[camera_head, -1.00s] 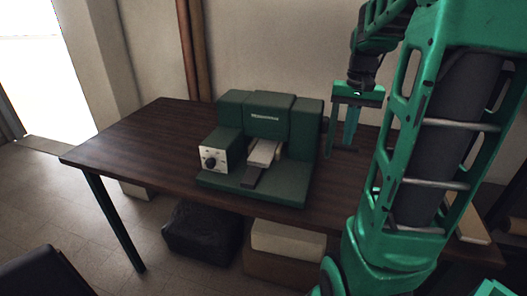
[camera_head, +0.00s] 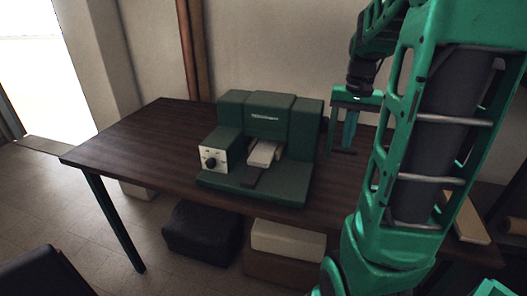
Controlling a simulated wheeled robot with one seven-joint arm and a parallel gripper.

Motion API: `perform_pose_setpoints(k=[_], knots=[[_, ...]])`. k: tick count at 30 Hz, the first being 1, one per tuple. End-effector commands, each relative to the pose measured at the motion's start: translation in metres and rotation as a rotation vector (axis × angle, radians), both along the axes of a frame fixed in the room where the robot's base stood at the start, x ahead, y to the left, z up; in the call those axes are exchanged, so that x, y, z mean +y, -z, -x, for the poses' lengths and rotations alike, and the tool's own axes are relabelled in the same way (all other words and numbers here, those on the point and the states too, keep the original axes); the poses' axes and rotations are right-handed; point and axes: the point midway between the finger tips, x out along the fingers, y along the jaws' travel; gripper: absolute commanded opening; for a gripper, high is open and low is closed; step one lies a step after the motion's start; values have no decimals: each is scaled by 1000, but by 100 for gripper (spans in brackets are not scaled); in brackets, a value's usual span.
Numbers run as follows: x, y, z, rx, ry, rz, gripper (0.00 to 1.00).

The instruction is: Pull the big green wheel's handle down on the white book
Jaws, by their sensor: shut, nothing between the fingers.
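A dark green press machine (camera_head: 265,116) stands on the table. A white book (camera_head: 264,153) lies in its middle opening, above the green base. I cannot make out a big green wheel or its handle; the machine's right side is turned away and partly behind my gripper. My gripper (camera_head: 342,150) points down just right of the machine, with a small gap in the picture. Its fingers are thin and partly dark against the wall and table, and it holds nothing. How far it is in depth from the machine is hard to tell.
The brown table (camera_head: 130,140) is clear left of the machine. A white control box with a black knob (camera_head: 210,162) is on the machine's front left. Dark and pale bundles (camera_head: 288,238) lie under the table. A pale board (camera_head: 470,220) lies at the right, behind my arm.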

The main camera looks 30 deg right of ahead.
Motion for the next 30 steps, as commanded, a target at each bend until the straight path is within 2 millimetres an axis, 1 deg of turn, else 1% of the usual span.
perform_pose_setpoints(k=[7, 10, 30], knots=[[0, 2, 0, 3, 2, 0, 0], [-1, -2, 0, 1, 2, 1, 0], [0, -72, 0, -1, 1, 2, 0]])
